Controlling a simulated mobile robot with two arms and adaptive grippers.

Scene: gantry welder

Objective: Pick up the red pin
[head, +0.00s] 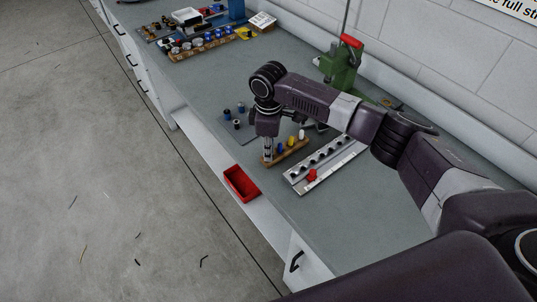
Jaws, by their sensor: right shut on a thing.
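A wooden pin holder (289,153) lies on the grey bench, with a yellow pin (280,148), a blue pin (291,142) and a white pin (302,135) upright in it. My right gripper (267,156) points down at the holder's left end. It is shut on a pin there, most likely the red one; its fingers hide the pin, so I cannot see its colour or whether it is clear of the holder. My left gripper is not in view.
A metal rail with holes (325,168) lies right of the holder, with a red knob-like part (311,175) on it. A red bin (241,183) sits at the bench's front edge. A green press (340,68) stands behind. Bench at front right is clear.

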